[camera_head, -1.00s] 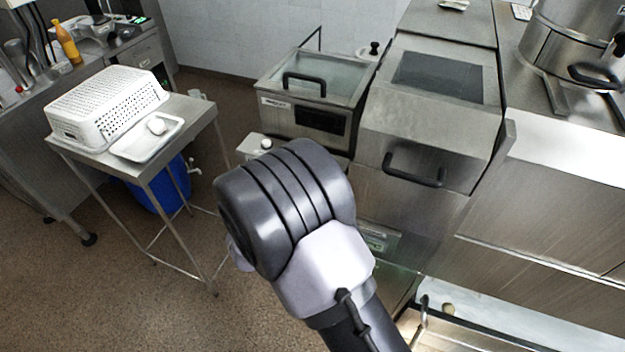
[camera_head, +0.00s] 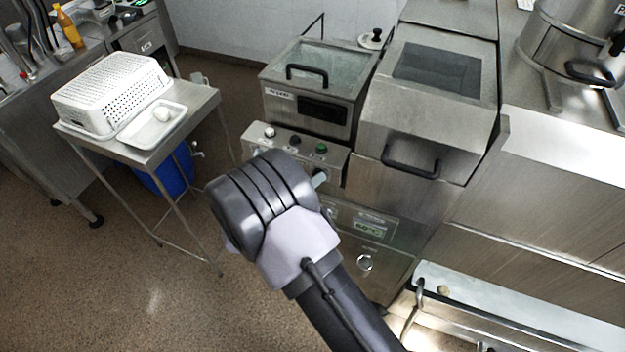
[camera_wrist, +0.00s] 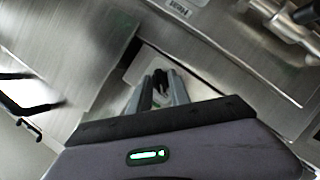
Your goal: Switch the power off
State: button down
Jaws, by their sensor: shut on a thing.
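In the head view a steel control panel (camera_head: 285,137) sits under the glass-lidded fryer. It carries a pale knob (camera_head: 270,132), a dark knob (camera_head: 294,140) and a green button (camera_head: 321,148). I cannot tell which control is the power switch. The part looks like a knob or switch, mostly covered by the fingers.
A steel side table holds a white perforated basket (camera_head: 112,90) and a white tray (camera_head: 139,135). A steel unit with a black handle (camera_head: 410,168) stands right of the fryer. A large pot (camera_head: 575,50) stands at the right.

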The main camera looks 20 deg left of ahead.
jog(key=c, duration=1.5)
grip_release()
jog(key=shift+w, duration=0.1)
jog(key=shift+o, duration=0.2)
jog(key=p+v, duration=0.1)
jog(key=v, duration=1.6)
jog(key=shift+s+r+p, duration=0.15)
jog(key=shift+s+p, duration=0.1)
jog(key=shift+p, duration=0.15)
